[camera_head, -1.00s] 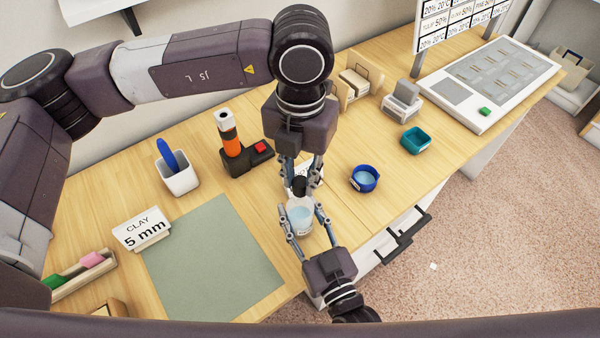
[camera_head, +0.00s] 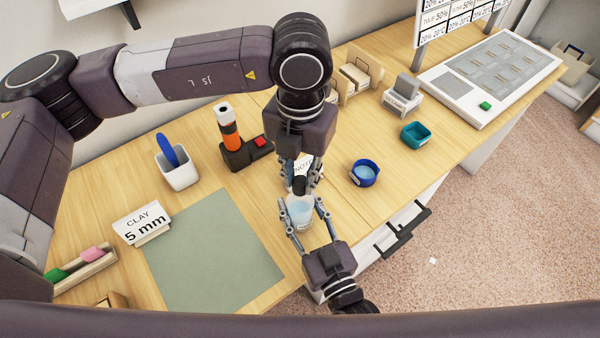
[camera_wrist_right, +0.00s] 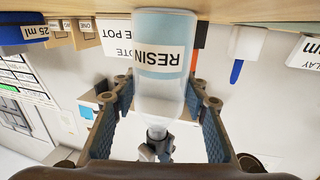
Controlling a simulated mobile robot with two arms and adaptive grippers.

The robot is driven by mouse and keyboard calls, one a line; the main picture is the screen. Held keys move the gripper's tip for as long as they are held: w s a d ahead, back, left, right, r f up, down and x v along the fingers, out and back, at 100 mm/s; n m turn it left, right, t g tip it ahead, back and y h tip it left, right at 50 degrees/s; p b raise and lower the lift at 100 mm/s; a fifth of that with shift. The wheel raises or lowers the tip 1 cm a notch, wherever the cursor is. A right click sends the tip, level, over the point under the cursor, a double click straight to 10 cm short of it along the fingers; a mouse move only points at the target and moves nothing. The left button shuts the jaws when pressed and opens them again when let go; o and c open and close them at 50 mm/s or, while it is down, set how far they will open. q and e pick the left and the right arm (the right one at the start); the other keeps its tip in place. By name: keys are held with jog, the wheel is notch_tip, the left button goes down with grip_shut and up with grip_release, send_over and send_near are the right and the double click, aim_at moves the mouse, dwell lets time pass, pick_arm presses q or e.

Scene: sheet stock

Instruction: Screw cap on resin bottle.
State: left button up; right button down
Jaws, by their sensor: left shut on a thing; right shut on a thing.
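The clear resin bottle (camera_head: 300,210) stands upright with pale blue liquid inside. Its RESIN label shows upside down in the right wrist view (camera_wrist_right: 165,58). My right gripper (camera_head: 301,220) is shut on the bottle's body from the front, its fingers on both sides. A black cap (camera_head: 299,186) is at the bottle's top. My left gripper (camera_head: 300,180) reaches down from above and is shut on the cap. In the right wrist view my left gripper (camera_wrist_right: 155,152) is at the neck end of the bottle. Whether the cap's thread is engaged cannot be seen.
A blue cup of liquid (camera_head: 364,173) and a teal tray (camera_head: 415,135) stand to the right. An orange and black tool in its stand (camera_head: 232,140) and a white holder (camera_head: 178,170) are to the left. A green mat (camera_head: 212,255) lies clear at front left.

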pick_arm(q)
jog(key=shift+f, duration=0.35)
